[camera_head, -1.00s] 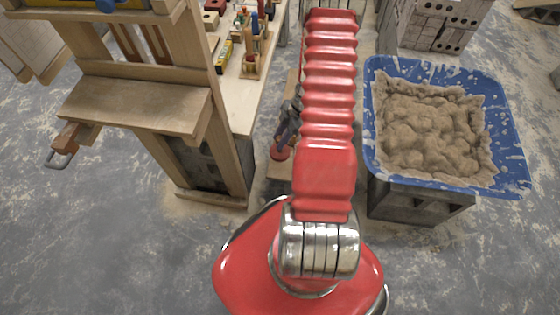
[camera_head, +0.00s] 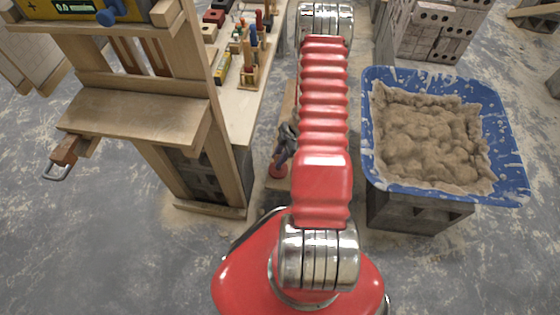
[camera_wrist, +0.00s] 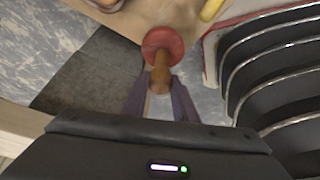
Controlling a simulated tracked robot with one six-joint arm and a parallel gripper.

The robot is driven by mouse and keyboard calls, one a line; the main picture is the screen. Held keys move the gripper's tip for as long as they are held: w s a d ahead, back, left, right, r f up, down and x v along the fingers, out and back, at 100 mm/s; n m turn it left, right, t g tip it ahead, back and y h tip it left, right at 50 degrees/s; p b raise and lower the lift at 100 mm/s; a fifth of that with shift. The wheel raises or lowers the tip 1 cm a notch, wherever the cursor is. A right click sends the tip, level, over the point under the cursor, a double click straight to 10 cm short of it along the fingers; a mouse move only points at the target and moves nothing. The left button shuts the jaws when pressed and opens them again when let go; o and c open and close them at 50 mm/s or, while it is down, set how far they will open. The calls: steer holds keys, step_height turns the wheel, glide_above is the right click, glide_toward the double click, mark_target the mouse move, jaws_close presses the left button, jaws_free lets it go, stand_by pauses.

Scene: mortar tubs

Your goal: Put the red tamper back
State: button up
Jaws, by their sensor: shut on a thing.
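The red tamper has a round red head (camera_wrist: 163,42) and a wooden handle (camera_wrist: 160,75). My gripper (camera_wrist: 160,98) is shut on the handle, with a dark finger on each side, and the head points away from the gripper. In the head view the tamper's red head (camera_head: 278,171) shows below my dark gripper (camera_head: 285,145), between the workbench and the blue tub. The head overlaps a wooden board in the picture; I cannot tell whether it touches. My red arm hides part of this area.
A wooden workbench (camera_head: 238,122) with a rack (camera_head: 248,80) of upright-handled tools stands left of my arm. A blue tub (camera_head: 505,135) of mortar sits on a grey block (camera_head: 415,213) to the right. A wooden shelf (camera_head: 135,112) is at near left. Bricks (camera_head: 440,30) stand behind.

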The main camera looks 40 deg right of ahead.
steer(key=shift+f, duration=1.75)
steer(key=o, duration=1.1)
steer(key=shift+f, duration=0.1)
steer(key=shift+o, duration=0.2)
steer(key=v, duration=1.2)
